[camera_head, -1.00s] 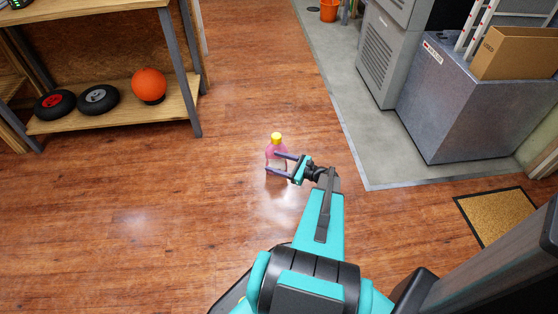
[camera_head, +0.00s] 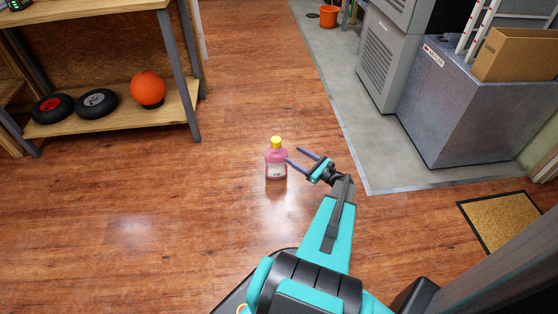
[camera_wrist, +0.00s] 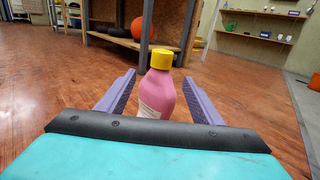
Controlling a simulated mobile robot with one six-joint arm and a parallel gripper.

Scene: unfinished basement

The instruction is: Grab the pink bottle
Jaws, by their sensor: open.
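The pink bottle (camera_head: 276,159) with a yellow cap and a pale label stands upright on the wooden floor. My gripper (camera_head: 294,158) is open and empty, just right of the bottle in the head view, with its two purple fingers pointing left towards it. In the wrist view the bottle (camera_wrist: 158,91) shows between the two spread fingers of my gripper (camera_wrist: 160,90), a little beyond the palm. Its lower part is hidden behind the palm. I cannot tell whether a finger touches it.
A wooden shelf (camera_head: 110,118) with an orange ball (camera_head: 148,90) and two wheels stands at the left. A grey metal box (camera_head: 470,118) with a cardboard carton (camera_head: 517,54) stands at the right. A mat (camera_head: 505,218) lies near it. The floor around the bottle is clear.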

